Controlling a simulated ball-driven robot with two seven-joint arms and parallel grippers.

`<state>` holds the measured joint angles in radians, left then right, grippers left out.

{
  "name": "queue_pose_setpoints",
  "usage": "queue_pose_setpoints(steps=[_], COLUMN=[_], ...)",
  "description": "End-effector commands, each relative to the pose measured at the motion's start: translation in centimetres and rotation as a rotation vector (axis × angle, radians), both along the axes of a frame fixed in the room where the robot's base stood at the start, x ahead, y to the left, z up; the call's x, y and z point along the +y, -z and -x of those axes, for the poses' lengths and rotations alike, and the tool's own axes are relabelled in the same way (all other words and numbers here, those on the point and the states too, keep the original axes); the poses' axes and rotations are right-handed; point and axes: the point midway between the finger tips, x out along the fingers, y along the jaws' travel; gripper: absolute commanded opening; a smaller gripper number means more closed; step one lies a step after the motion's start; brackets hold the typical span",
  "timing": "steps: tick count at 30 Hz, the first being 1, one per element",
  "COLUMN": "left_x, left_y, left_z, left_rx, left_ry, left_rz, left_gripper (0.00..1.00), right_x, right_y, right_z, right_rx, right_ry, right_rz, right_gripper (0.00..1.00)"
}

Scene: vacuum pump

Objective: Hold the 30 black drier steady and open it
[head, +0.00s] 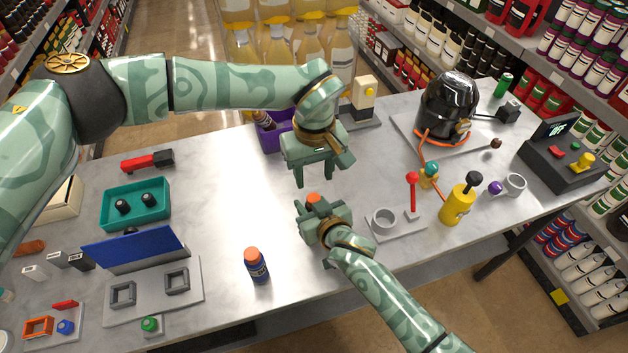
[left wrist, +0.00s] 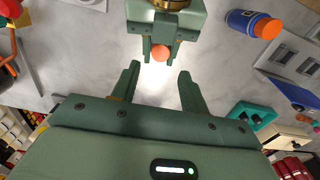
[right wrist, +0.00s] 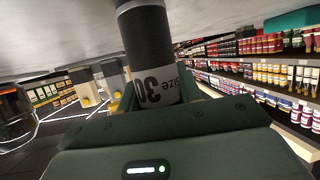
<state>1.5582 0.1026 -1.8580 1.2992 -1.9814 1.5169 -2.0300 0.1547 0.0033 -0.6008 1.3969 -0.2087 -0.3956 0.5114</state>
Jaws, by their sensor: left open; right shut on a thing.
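The 30 black drier (right wrist: 150,50) is a black cylinder with a grey label reading "Size 30". My right gripper (head: 314,206) is shut around it over the middle of the table. Its orange cap (head: 313,198) shows above the right fingers; the rest is mostly hidden in the head view. The orange cap (left wrist: 161,53) also shows between the right fingers in the left wrist view. My left gripper (head: 313,184) is open and empty, pointing down just above the cap. The open left fingers (left wrist: 157,72) are apart from the cap in the left wrist view.
A blue drier with an orange cap (head: 257,266) stands at the front. A teal tray (head: 108,216) and a purple bin (head: 270,141) are to the left. A grey holder (head: 398,229), a yellow bottle (head: 456,208) and a black pump (head: 447,104) are to the right.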

Motion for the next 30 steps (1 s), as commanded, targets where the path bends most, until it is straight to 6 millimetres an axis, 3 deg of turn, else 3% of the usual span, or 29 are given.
queue_pose_setpoints(steps=[4, 16, 27, 28, 30], left_x=[0.1, 0.1, 0.1, 0.1, 0.1], left_y=[0.5, 6.7, 7.6, 7.6, 7.6], left_z=[0.1, 0.1, 0.1, 0.1, 0.1], left_rx=[0.003, 0.004, 0.002, 0.002, 0.002], left_ry=[0.043, 0.041, 0.041, 0.041, 0.041], left_rz=[-0.001, 0.000, 0.000, 0.000, 0.000], left_gripper=[0.45, 0.45, 0.45, 0.42, 0.22], right_x=[0.0, 0.0, 0.0, 0.0, 0.0], right_y=[0.0, 0.0, 0.0, 0.0, 0.0], right_z=[0.0, 0.0, 0.0, 0.0, 0.0], right_rx=[0.000, 0.000, 0.000, 0.000, 0.000], right_ry=[0.000, 0.000, 0.000, 0.000, 0.000], right_rz=[0.000, 0.000, 0.000, 0.000, 0.000], right_gripper=[0.00, 0.00, 0.00, 0.00, 0.00])
